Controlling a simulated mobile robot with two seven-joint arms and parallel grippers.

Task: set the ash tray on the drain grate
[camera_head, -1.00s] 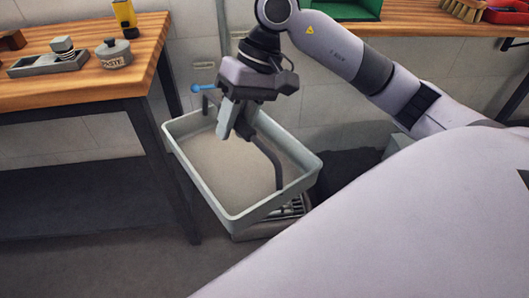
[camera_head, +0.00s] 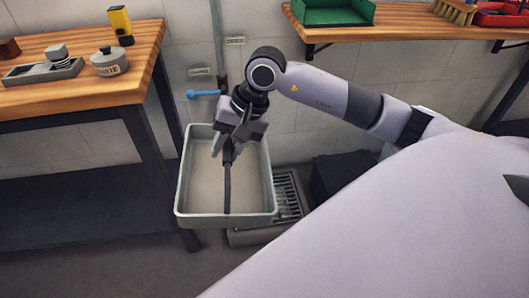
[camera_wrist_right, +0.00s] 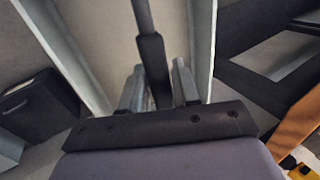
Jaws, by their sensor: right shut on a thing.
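The ash tray (camera_head: 259,178) is a pale grey, shallow rectangular tray with raised walls and a dark bar handle (camera_head: 227,190) across it. My right gripper (camera_head: 228,145) is shut on that handle and holds the tray from above. In the right wrist view, the fingers (camera_wrist_right: 158,88) close on either side of the dark handle, with the tray's wall (camera_wrist_right: 200,45) beyond. The drain grate (camera_head: 289,197) is a slatted metal grate in a low grey surround on the floor. The tray covers its left part; its right part shows. My left gripper is out of view.
A wooden workbench (camera_head: 70,92) with dark legs stands close on the left. A blue-handled tap (camera_head: 205,93) projects from the wall behind the tray. A dark box (camera_head: 340,172) stands right of the grate. A wooden shelf (camera_head: 410,38) is on the wall above.

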